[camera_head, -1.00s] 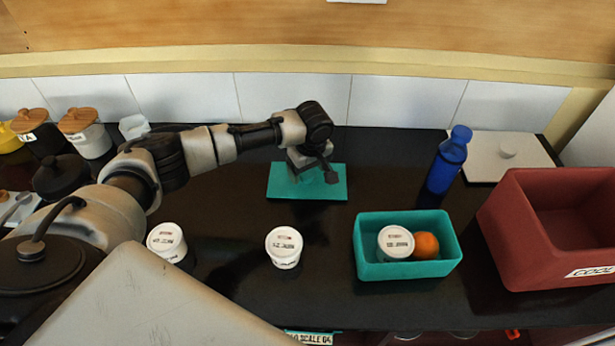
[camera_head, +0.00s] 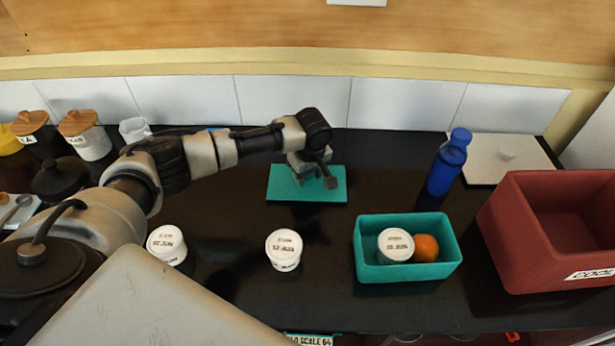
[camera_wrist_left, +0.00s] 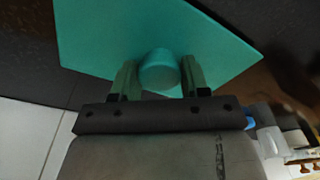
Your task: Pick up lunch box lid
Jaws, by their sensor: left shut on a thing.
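The lunch box lid (camera_head: 285,190) is a flat teal rectangle on the dark counter, toward the back middle in the head view. In the left wrist view the lid (camera_wrist_left: 120,30) shows a round teal knob (camera_wrist_left: 159,72) between the two fingers. My left gripper (camera_head: 318,182) is over the lid, and its fingers (camera_wrist_left: 159,80) are shut on the knob. I cannot tell whether the lid is lifted off the counter. The teal lunch box (camera_head: 408,271) stands open to the front right, with a white-lidded tub (camera_head: 396,243) and an orange (camera_head: 426,248) in it. My right gripper is not in view.
Two white-lidded tubs (camera_head: 284,247) (camera_head: 166,243) stand along the front. A blue bottle (camera_head: 448,165) stands right of the lid. A red cooler box (camera_head: 545,230) is at right, before a white board (camera_head: 495,152). Jars (camera_head: 85,135) stand at the back left.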

